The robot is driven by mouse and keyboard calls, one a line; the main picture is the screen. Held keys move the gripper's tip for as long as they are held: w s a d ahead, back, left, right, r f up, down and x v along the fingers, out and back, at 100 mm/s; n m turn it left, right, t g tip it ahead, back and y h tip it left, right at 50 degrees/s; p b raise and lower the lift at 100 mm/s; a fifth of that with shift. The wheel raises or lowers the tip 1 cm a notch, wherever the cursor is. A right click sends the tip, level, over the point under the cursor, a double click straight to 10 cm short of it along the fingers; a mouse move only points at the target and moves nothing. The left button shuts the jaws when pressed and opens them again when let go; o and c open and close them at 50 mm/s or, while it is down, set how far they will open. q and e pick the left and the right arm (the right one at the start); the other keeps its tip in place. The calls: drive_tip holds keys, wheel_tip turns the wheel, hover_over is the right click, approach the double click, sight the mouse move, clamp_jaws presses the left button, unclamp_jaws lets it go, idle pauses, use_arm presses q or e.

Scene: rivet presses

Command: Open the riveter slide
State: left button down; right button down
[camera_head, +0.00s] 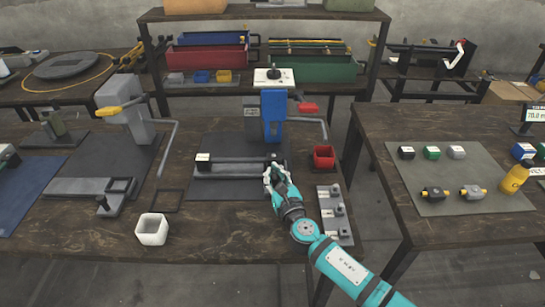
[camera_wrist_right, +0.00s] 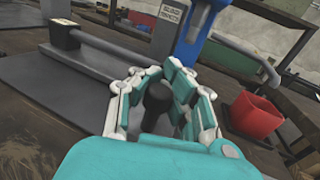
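The blue riveter press (camera_head: 273,113) stands at the back of the middle table. Its slide, a dark bar (camera_head: 235,160) on a pale base, lies on a grey mat in front of it. My right gripper (camera_head: 275,170) is at the slide's right end. In the right wrist view its fingers (camera_wrist_right: 157,75) stand on either side of a dark upright knob (camera_wrist_right: 157,103). I cannot tell whether they clamp it. The slide's bar (camera_wrist_right: 112,47) and the blue press (camera_wrist_right: 203,25) also show there. My left gripper is not in view.
A red bin (camera_head: 324,157) stands right of the slide, with a grey fixture plate (camera_head: 335,213) in front of it. A white open box (camera_head: 152,229) is at the front left. Another press with a yellow handle (camera_head: 110,111) stands on the left.

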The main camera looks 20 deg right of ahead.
drive_tip(key=s, duration=0.3)
drive_tip(key=s+a, duration=0.1)
drive_tip(key=s, duration=0.2)
drive_tip(key=shift+s+a+p, duration=0.2)
drive_tip(key=shift+s+p, duration=0.15)
drive_tip(key=c, duration=1.1)
unclamp_jaws()
drive_tip(key=shift+d, duration=0.2)
drive_tip(key=shift+a, duration=0.2)
drive_tip(key=s, duration=1.2)
drive_tip(key=shift+d, duration=0.2)
drive_tip(key=shift+s, duration=0.1)
